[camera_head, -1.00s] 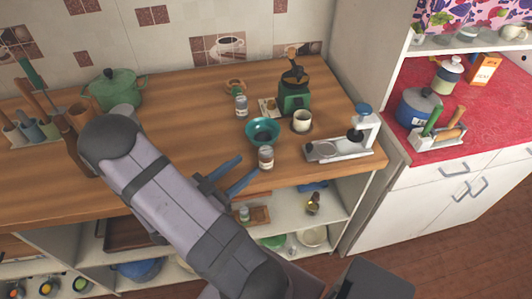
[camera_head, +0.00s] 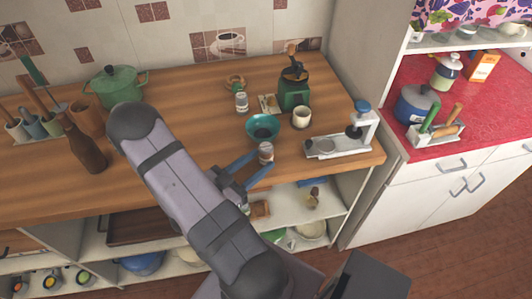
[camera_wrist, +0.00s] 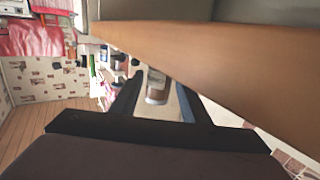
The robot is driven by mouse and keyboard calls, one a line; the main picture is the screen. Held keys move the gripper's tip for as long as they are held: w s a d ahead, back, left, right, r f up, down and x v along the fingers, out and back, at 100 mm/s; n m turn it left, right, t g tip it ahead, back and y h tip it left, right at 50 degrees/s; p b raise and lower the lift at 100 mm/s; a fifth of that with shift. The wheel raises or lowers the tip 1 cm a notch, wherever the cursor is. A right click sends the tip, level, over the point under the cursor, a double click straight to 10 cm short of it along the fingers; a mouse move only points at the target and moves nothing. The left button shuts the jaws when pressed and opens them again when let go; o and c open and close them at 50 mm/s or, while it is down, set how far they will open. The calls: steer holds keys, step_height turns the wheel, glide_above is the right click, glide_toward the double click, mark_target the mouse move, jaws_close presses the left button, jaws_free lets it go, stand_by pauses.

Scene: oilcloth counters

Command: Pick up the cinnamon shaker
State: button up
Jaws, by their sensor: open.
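A small jar-like shaker (camera_head: 266,149) with a pale top and a brownish lower part stands upright near the wooden counter's front edge. I cannot read its label. My gripper (camera_head: 263,160) is open, with its blue fingers pointing at this shaker from the left front. In the wrist view the shaker (camera_wrist: 156,88) shows between the two fingers, near their tips; I cannot tell if either touches it. A second, similar shaker (camera_head: 241,102) stands farther back on the counter. Which one holds cinnamon is not readable.
A teal bowl (camera_head: 262,126) sits just behind the near shaker. A cream cup (camera_head: 301,117), a green grinder (camera_head: 293,93) and a white press-like device (camera_head: 340,142) stand to the right. A brown bottle (camera_head: 85,147) is at left. Open shelves lie under the counter edge.

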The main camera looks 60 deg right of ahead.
mark_target(261, 160)
steer(key=shift+p+x, duration=0.55)
steer(key=shift+x, duration=1.35)
steer(key=shift+f, duration=0.1)
steer(key=shift+c, duration=0.4)
steer(key=c, duration=0.8)
steer(key=shift+o, duration=0.2)
steer(key=shift+r, duration=0.2)
steer(key=shift+r+b, duration=0.3)
steer(key=shift+r, duration=4.5)
steer(key=shift+r, duration=0.1)
